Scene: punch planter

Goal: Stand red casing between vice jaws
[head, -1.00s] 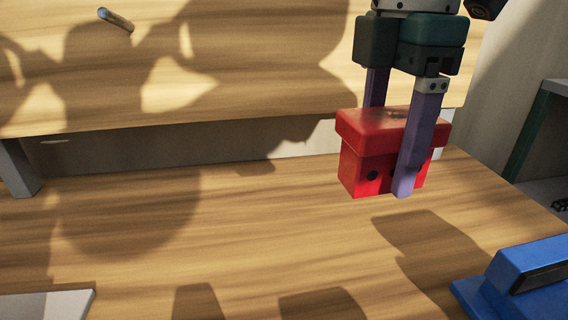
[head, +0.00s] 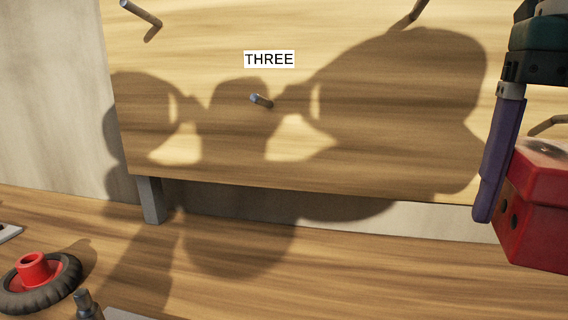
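The red casing (head: 537,205) is at the right edge of the head view, partly cut off by the frame. It is a red box with a wider lid-like upper part and dark round holes in its side. My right gripper (head: 500,160) comes down from the top right with a purple finger against the casing; its other finger is hidden or out of frame. It holds the casing above the bench. The vice is not in view. My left gripper is not in view.
A wooden board (head: 200,60) with metal pegs and a "THREE" label (head: 269,59) stands behind the bench on a grey post (head: 151,200). A black tyre with a red hub (head: 38,280) lies at the lower left, near a dark metal piece (head: 87,305). The middle bench is clear.

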